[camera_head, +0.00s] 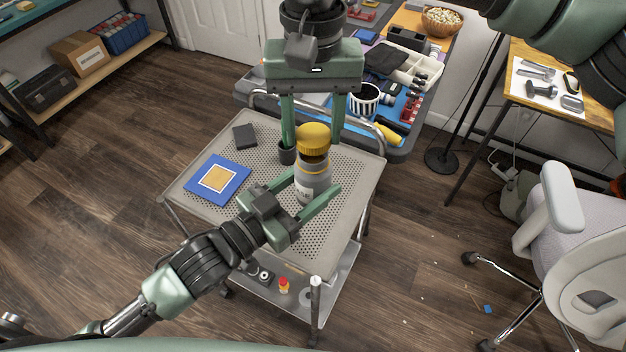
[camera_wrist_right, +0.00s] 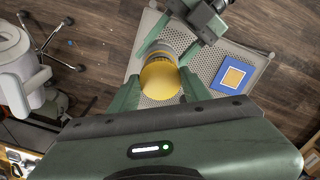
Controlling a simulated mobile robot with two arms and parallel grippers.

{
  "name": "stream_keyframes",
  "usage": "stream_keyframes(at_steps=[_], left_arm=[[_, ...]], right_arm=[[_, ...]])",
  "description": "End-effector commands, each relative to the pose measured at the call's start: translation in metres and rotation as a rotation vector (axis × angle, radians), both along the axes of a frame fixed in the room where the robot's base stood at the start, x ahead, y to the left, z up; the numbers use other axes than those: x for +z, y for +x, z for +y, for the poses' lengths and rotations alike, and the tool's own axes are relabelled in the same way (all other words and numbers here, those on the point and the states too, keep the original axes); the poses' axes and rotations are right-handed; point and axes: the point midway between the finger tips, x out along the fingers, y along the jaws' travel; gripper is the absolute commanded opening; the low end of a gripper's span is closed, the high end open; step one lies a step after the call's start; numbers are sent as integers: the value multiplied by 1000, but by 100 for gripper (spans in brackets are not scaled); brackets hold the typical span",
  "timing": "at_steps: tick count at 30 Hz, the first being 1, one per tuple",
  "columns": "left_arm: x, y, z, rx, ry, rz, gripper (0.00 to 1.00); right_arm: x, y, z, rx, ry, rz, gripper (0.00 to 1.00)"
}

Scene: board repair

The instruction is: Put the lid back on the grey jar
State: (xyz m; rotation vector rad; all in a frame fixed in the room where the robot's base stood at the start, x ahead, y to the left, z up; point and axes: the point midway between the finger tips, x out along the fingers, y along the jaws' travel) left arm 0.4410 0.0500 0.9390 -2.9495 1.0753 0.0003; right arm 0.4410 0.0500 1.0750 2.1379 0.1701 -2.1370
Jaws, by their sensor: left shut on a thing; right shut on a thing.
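The grey jar (camera_head: 313,180) stands upright over the perforated cart top, with an orange band and a pale label. My left gripper (camera_head: 316,182) is shut around its body, one finger on each side. The yellow lid (camera_head: 313,133) is level above the jar's mouth, and its top also shows in the right wrist view (camera_wrist_right: 160,80). My right gripper (camera_head: 313,143) comes from above and is shut on the lid. A dark opening shows just below the lid; I cannot tell whether lid and jar touch. In the right wrist view the lid covers most of the jar.
On the cart top (camera_head: 335,225) lie a blue board with a gold square (camera_head: 218,178), a dark block (camera_head: 244,136) and a small dark cup (camera_head: 287,155). A cart rail (camera_head: 350,121) runs behind. A cluttered workbench (camera_head: 420,140) stands beyond. The cart's front right is clear.

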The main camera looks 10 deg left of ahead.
Motion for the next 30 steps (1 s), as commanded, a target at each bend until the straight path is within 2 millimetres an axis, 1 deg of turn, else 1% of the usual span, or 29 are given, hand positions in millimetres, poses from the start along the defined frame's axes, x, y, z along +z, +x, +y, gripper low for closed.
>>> stream_keyframes(at_steps=[4,26,30], left_arm=[[1,0,0,-1,-2,-2,0],[1,0,0,0,-1,-3,0],[1,0,0,0,-2,-2,0]], right_arm=[[-5,0,0,0,1,-1,10],[-4,-2,0,0,-1,0,10],[-10,-2,0,0,0,2,10]])
